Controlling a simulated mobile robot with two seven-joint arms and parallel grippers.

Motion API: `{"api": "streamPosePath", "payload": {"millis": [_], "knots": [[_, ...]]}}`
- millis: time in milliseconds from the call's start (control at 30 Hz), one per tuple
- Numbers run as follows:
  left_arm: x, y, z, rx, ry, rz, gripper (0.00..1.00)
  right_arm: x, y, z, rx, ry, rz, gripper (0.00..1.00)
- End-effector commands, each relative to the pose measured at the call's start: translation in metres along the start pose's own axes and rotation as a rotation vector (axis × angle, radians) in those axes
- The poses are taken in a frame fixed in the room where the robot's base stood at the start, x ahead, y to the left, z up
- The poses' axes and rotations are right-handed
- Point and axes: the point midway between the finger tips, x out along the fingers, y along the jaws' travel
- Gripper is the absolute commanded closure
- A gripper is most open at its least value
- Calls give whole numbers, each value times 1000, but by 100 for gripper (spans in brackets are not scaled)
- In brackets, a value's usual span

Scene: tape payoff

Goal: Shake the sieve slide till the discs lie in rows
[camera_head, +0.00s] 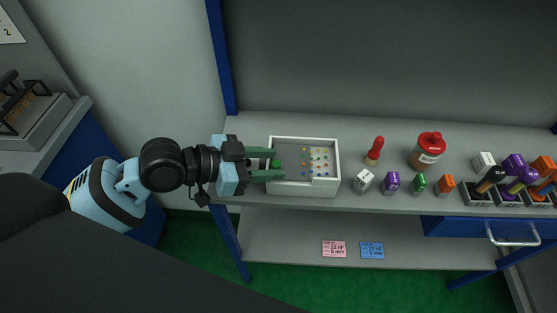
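A white-rimmed tray (328,188) stands on the grey shelf, with a grey panel inside it. Several small coloured discs (318,160) lie on the panel, mostly in the middle and right; they are too small to tell whether every one sits in a row. A small green piece (277,163), perhaps the slide's handle, shows at the tray's left side. My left gripper (273,164) reaches in from the left over the tray's left wall. Its two green fingers are apart, one on each side of the green piece, with no clear contact visible. My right gripper is not in view.
Right of the tray stand a red-handled tool (375,151), a red-lidded jar (428,150) and several small coloured blocks (392,183). Racks with coloured handles (508,196) stand at the far right. Pink (334,249) and blue cards lie on the lower shelf.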

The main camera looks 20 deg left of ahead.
Motion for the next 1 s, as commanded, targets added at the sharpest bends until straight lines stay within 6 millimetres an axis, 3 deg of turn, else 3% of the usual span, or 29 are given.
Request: {"api": "streamPosePath", "payload": {"millis": [333,667,867,1000], "knots": [[0,0,0,1,1,0,60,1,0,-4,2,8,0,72],[0,0,1,1,1,0,100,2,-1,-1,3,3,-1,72],[0,0,1,1,1,0,100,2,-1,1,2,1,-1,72],[8,3,-6,1,5,0,100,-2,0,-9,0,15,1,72]]}}
